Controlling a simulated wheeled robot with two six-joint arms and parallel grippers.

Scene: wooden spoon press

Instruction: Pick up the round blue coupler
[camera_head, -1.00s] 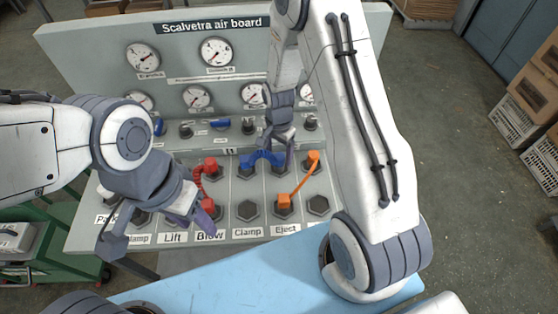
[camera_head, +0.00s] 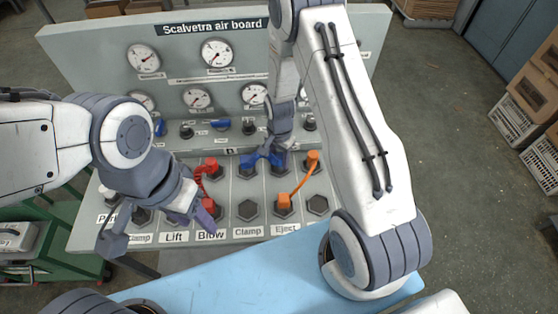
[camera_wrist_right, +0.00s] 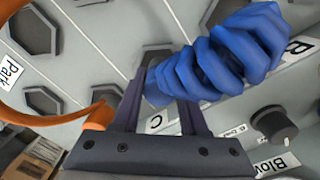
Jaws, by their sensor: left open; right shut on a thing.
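The blue coupler (camera_head: 258,160) is at the middle of the air board in the camera_head view, just below my right gripper (camera_head: 279,147). In the right wrist view it shows as a ribbed, coiled blue piece (camera_wrist_right: 215,65). My right gripper (camera_wrist_right: 158,95) is shut on its near end, with one finger on each side. I cannot tell whether its ends are seated on the board's hex sockets. My left gripper (camera_head: 160,228) is open and empty over the front left of the board, near the Lift and Blow labels.
A red coiled link (camera_head: 200,178) and an orange link (camera_head: 300,185) sit on the board's sockets either side of the blue one. Gauges stand on the upright panel (camera_head: 180,75) behind. A light blue surface (camera_head: 220,285) lies in front.

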